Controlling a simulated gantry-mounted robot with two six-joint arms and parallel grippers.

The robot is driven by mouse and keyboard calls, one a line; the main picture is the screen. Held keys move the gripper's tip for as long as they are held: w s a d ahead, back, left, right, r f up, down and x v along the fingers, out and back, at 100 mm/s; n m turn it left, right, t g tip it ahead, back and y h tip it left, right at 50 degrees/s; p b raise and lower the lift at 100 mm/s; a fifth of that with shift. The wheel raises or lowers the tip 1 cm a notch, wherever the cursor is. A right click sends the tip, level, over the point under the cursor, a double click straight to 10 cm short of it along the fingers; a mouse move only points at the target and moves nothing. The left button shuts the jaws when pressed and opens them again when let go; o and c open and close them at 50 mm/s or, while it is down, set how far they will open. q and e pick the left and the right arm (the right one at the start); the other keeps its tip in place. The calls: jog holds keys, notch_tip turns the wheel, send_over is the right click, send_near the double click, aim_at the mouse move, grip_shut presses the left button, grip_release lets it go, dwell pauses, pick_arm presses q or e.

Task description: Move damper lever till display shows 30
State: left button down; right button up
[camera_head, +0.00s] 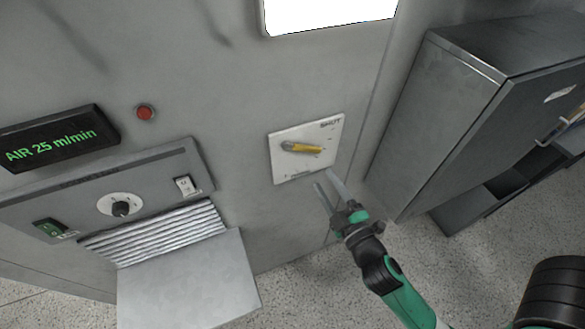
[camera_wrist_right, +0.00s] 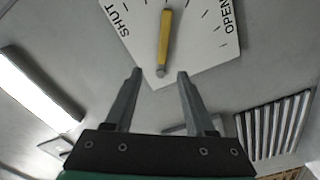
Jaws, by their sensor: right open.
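The yellow damper lever (camera_head: 305,148) sits on a white plate (camera_head: 288,170) marked SHUT on the grey wall. In the head view it points right. In the right wrist view the lever (camera_wrist_right: 165,40) lies between the SHUT and OPEN marks of the plate (camera_wrist_right: 205,45). The black display (camera_head: 58,138) at the left reads "AIR 25 m/min" in green. My right gripper (camera_head: 328,184) is open and empty, just below the plate in the head view. My left gripper is out of view.
A grey panel with a black knob (camera_head: 120,207) and switches is at the left, above a louvred vent (camera_head: 160,233) and a protruding metal shelf (camera_head: 190,282). A red button (camera_head: 145,112) is near the display. A dark cabinet (camera_head: 455,110) stands right of the plate.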

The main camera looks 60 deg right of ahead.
aim_at(305, 150)
jog(key=p+x, duration=0.1)
jog(key=x, duration=0.2)
jog(key=p+x, duration=0.1)
jog(key=x, duration=0.3)
jog(key=f+p+x, duration=0.1)
jog(key=x, duration=0.3)
jog(key=shift+d+f, duration=0.1)
jog(key=shift+d, duration=0.35)
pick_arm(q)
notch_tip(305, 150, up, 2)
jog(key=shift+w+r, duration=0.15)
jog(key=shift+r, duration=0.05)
pick_arm(e)
grip_shut()
dwell(0.6)
